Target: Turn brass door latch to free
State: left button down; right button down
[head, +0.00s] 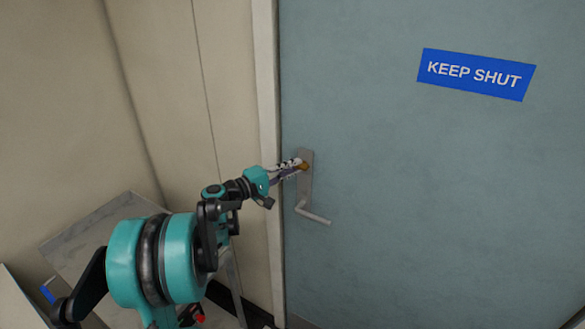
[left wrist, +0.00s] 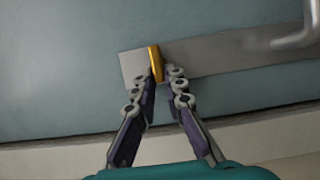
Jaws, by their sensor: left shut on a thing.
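The brass latch (head: 304,166) sits on the upper part of a grey metal plate (head: 306,186) near the left edge of the blue-grey door (head: 420,200). My left gripper (head: 292,167) reaches it from the left, its fingers shut on the latch. In the left wrist view the latch (left wrist: 155,62) shows as an upright gold bar between the fingertips (left wrist: 160,76). Its lower end is partly hidden by the fingers. My right gripper is not in view.
A lever handle (head: 314,215) sticks out to the right below the latch; it also shows at the upper right in the left wrist view (left wrist: 298,38). A blue KEEP SHUT sign (head: 476,75) is on the door. A marble-look surface (head: 85,238) stands at the left.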

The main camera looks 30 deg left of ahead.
pick_arm(q)
jog(key=c, duration=1.6)
grip_release()
jog(key=v, duration=1.2)
jog(key=shift+f, duration=0.1)
